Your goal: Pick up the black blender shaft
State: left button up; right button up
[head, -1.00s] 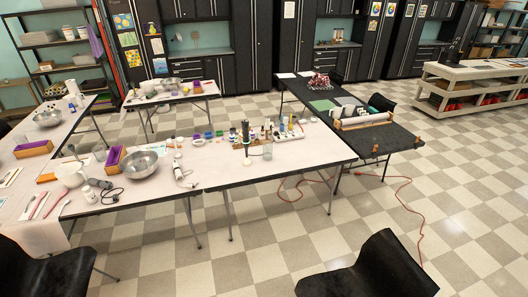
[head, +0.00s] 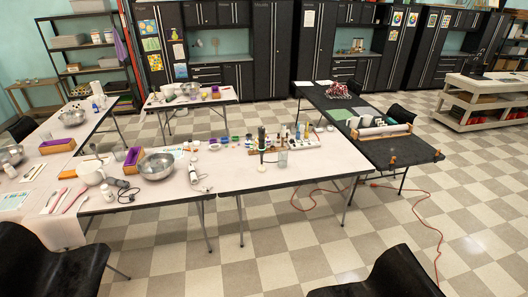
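A dark upright object (head: 261,140) stands among small bottles on the long white table (head: 235,181); it may be the black blender shaft, but it is too small to be sure. A small dark item with a cord (head: 123,184) lies beside the metal bowl (head: 157,166). Neither of my grippers is in view.
Black chairs stand in front at the left (head: 50,262) and at the right (head: 380,280). A black table (head: 400,151) adjoins on the right, with a red cord (head: 428,222) on the floor. The checkered floor before the white table is clear between the chairs.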

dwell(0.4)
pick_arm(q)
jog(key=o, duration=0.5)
